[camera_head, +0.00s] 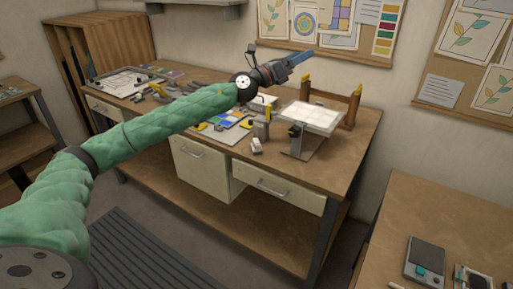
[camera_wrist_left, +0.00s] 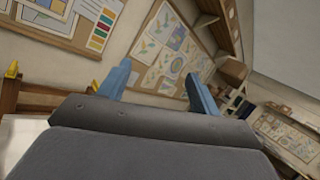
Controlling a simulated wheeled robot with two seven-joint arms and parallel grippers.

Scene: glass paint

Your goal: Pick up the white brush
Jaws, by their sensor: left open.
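I cannot pick out the white brush with certainty in either view. A small white block-like item (camera_head: 257,146) lies near the front edge of the workbench (camera_head: 345,165), too small to identify. My left gripper (camera_head: 306,57) is raised above the back of the bench, pointing right toward the wall, well above the items. In the left wrist view its two blue fingers (camera_wrist_left: 158,84) are apart with nothing between them. My left arm hides part of the bench top. My right gripper is not in view.
A white tiled panel (camera_head: 312,117) rests on a wooden stand at the bench's right, with a metal bracket (camera_head: 295,138) in front. Coloured glass pieces (camera_head: 226,122) and tools crowd the middle. Pinboards (camera_head: 335,22) cover the wall. Another table (camera_head: 440,215) stands at lower right.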

